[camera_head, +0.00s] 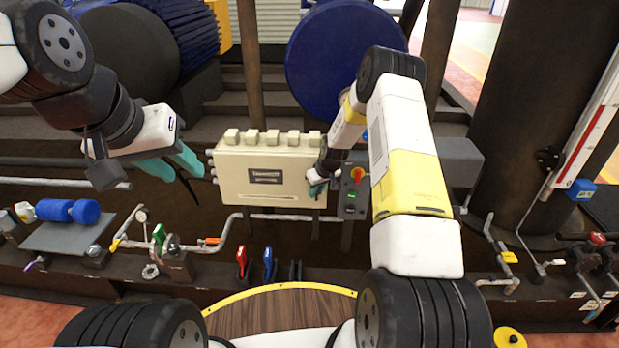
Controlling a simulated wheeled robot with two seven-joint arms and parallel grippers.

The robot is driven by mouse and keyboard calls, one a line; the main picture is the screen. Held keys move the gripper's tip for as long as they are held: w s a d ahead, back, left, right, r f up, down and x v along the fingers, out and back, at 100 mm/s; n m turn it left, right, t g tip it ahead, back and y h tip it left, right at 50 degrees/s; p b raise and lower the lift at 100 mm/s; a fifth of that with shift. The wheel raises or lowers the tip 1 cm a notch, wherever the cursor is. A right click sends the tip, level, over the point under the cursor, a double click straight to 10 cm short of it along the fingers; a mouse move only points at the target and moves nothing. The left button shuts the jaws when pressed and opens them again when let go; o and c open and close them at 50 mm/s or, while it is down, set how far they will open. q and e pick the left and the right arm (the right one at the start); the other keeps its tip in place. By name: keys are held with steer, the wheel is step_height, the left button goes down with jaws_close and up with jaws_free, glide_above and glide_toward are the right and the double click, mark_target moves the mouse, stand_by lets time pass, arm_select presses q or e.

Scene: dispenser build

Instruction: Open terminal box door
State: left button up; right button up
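The terminal box (239,187) is a cream box with a dark label on its front and several square knobs along its top. Its door looks closed. My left gripper (190,176) is to the left of the box, apart from it, with two separated teal-and-dark fingers and nothing between them. My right gripper (318,181) is at the right edge of the box front, close to or touching it. Its fingers are small and partly hidden by my arm, so I cannot tell whether they are open or shut.
A grey switch box (353,190) with a red-yellow knob and green display stands just right of the terminal box. A pipe (275,216) runs below. Red and blue handled tools (254,264) stand in front. A large blue disc (335,60) is behind.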

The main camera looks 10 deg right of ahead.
steer(key=shift+c, duration=0.4)
jaws_close()
stand_by(0.9)
